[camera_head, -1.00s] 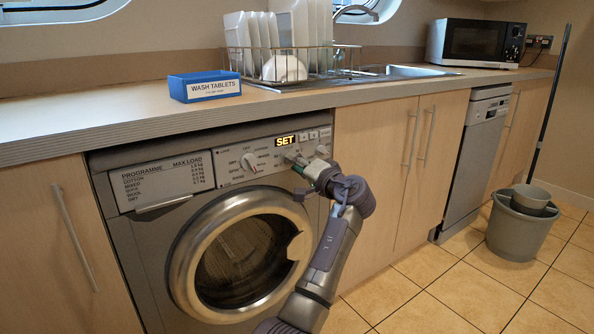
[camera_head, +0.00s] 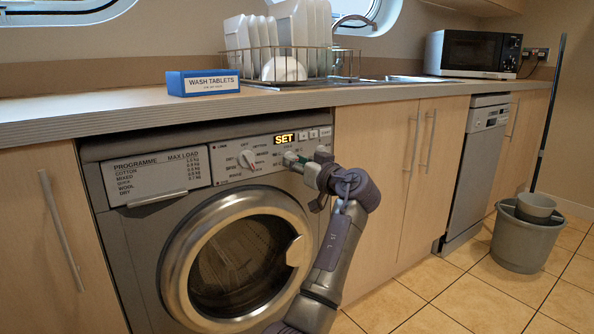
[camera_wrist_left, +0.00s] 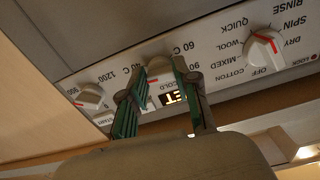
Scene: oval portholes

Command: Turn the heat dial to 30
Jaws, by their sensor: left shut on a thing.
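The heat dial (camera_wrist_left: 159,68) is a grey knob on the washing machine's front panel, with 40 C, 60 C and COLD marks around it in the left wrist view. My left gripper (camera_wrist_left: 153,84) has its two green-padded fingers on either side of the dial and is shut on it. In the head view my left gripper (camera_head: 303,164) is at the panel and hides most of the dial. A small red mark shows low on the dial, but I cannot tell exactly which setting it points at. My right gripper is not in view.
The programme dial (camera_head: 248,160) is left of my gripper, and the spin dial (camera_wrist_left: 90,96) is on its other side. The lit display (camera_head: 284,138) reads SET. The round door (camera_head: 235,265) is below. The counter edge (camera_head: 120,127) overhangs the panel.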

